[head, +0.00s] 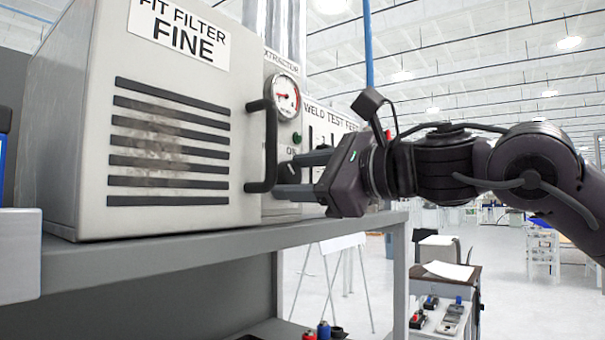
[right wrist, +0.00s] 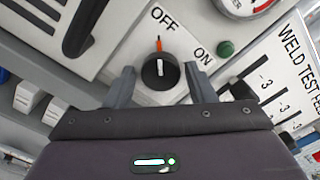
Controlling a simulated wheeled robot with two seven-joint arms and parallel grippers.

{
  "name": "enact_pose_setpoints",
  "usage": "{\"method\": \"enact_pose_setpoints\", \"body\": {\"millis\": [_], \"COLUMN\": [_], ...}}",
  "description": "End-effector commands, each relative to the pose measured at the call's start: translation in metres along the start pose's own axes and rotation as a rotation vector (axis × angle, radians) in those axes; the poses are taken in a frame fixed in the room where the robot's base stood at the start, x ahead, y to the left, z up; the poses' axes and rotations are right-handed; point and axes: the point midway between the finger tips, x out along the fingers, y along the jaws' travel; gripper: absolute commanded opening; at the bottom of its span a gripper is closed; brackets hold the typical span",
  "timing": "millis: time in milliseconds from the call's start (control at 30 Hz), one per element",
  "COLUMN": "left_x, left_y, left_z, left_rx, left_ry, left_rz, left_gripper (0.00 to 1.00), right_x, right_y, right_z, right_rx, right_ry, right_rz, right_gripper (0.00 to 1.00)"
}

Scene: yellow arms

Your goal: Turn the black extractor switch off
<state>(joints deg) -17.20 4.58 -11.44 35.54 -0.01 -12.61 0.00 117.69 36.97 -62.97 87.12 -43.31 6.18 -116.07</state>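The black extractor switch (right wrist: 160,72) is a round knob on a pale panel in the right wrist view. Its white line points up in the picture, toward a small orange mark under the word OFF; ON stands to its right. My right gripper (right wrist: 163,62) is open, with one finger on each side of the knob and a visible gap on both sides. In the head view my right gripper (head: 284,178) reaches in from the right to the extractor panel (head: 283,70), and its fingers and a black handle hide the knob. My left gripper is out of view.
A grey filter box (head: 235,140) with a black handle (head: 270,145) stands left of the panel, on a grey shelf (head: 200,255). A gauge (head: 286,96) and a green button (right wrist: 225,48) sit near the switch. A weld test panel (right wrist: 290,70) is to the right.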

Motion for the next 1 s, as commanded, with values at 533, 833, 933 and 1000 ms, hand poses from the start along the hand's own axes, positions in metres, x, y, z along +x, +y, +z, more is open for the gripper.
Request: {"method": "enact_pose_setpoints", "body": {"millis": [533, 833, 933, 1000], "left_x": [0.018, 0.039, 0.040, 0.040], "left_y": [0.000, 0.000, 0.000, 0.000], "left_z": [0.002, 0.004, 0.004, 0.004], "left_rx": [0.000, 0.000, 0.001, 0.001], "left_ry": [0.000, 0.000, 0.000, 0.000], "left_rz": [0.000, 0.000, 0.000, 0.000], "left_gripper": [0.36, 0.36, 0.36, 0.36], "right_x": [-0.025, -0.069, -0.075, -0.076], "right_y": [0.002, 0.001, 0.000, 0.000], "right_z": [-0.002, -0.002, -0.001, 0.000], "right_rx": [-0.001, 0.001, 0.001, 0.001], "right_ry": [-0.004, -0.001, -0.002, -0.002], "right_rz": [-0.005, -0.002, -0.001, 0.000], "right_gripper": [0.59, 0.59, 0.59, 0.59]}}
